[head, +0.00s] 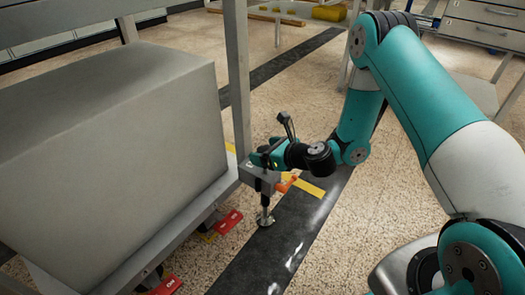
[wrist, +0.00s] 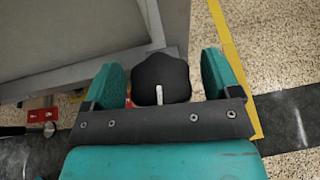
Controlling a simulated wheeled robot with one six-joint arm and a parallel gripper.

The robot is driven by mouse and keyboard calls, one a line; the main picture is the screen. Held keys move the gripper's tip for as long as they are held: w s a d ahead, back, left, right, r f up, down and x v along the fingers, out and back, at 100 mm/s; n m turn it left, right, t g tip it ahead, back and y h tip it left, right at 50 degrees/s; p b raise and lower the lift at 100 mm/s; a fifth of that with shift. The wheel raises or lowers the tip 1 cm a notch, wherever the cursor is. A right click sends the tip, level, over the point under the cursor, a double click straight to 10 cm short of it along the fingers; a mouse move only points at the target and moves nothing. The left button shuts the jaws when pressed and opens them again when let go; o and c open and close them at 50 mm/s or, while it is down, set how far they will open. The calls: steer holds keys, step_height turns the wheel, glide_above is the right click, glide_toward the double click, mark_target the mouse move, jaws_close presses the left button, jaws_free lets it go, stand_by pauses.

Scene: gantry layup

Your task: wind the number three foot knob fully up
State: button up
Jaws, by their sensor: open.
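My gripper (head: 262,158) is at the near right corner of the gantry frame, low over the floor. In the wrist view its two teal fingers (wrist: 162,72) stand apart, one on each side of a black lobed knob (wrist: 164,82) with a white mark. There seems to be a gap between the knob and each finger. In the head view the gripper hides the knob. A metal levelling foot (head: 265,219) shows below it, at the dark floor strip. I cannot read a number on this knob.
A large grey block (head: 105,150) sits on the gantry's lower frame, left of my gripper. Red tags (head: 229,221) hang along the frame's lower edge. An orange part (head: 287,184) sticks out beside the foot. Open speckled floor (head: 400,200) lies to the right.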

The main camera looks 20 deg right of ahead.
steer(key=c, duration=0.9)
steer(key=shift+c, duration=0.2)
steer(key=shift+r, duration=0.1)
steer(key=shift+r+n+g+y+p, duration=0.1)
steer(key=shift+n+g+y+p, duration=0.5)
steer(key=shift+n+y+p, duration=0.35)
steer(key=shift+n+g+y+p, duration=0.95)
steer(key=shift+n+g, duration=0.15)
steer(key=shift+n, duration=0.15)
steer(key=n+g+y, duration=0.1)
steer(key=n+g, duration=0.2)
steer(key=shift+n+g+y, duration=0.3)
steer(key=shift+f+n+g+y, duration=0.2)
steer(key=shift+n+g+y, duration=0.2)
steer(key=shift+n+g, duration=1.05)
steer(key=shift+g, duration=0.35)
